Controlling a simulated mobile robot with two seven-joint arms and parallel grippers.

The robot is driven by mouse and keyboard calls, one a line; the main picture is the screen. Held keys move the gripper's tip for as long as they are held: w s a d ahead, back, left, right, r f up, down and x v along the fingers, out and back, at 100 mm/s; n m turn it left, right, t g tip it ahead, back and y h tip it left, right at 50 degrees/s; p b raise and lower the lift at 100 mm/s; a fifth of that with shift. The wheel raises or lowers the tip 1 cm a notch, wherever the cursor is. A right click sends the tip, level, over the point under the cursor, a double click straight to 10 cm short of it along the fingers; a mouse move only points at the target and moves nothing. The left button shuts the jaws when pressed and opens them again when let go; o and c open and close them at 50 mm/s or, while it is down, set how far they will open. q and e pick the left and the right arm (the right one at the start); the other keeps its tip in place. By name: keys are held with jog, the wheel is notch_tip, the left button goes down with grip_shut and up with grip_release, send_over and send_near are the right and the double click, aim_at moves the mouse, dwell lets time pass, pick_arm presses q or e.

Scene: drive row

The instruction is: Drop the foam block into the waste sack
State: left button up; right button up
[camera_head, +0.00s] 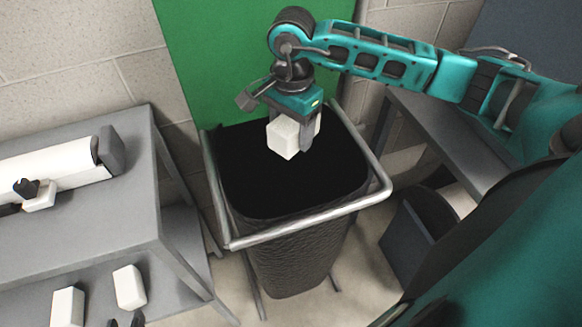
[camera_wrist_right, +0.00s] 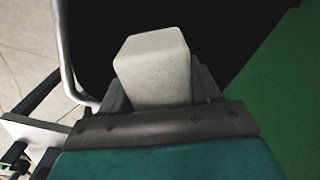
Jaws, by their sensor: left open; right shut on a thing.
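The white foam block (camera_head: 283,138) is held between the fingers of my right gripper (camera_head: 296,135), which is shut on it. The block hangs over the open mouth of the black waste sack (camera_head: 250,180), inside the outline of its rim. In the right wrist view the foam block (camera_wrist_right: 155,68) sticks out from the gripper, with the dark sack interior (camera_wrist_right: 230,35) behind it. Two dark fingertips, apart, show at the bottom edge; they appear to be my left gripper (camera_head: 125,321), open and empty. The rest of it is out of frame.
A grey metal frame (camera_head: 290,226) rings the sack. A dark bin (camera_head: 415,235) and another table (camera_head: 440,120) stand right. A green panel (camera_head: 205,60) is behind.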

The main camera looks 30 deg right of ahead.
jog(key=shift+f, duration=0.65)
pick_arm(q)
jog(key=shift+d+f, duration=0.1)
jog(key=shift+f, duration=0.2)
jog(key=shift+s, duration=0.1)
pick_arm(e)
jog(key=o, duration=1.1)
notch_tip(320, 180, up, 13)
jog(key=shift+r, duration=0.1)
pick_arm(q)
jog(key=shift+r, duration=0.2)
jog(key=shift+s, duration=0.1)
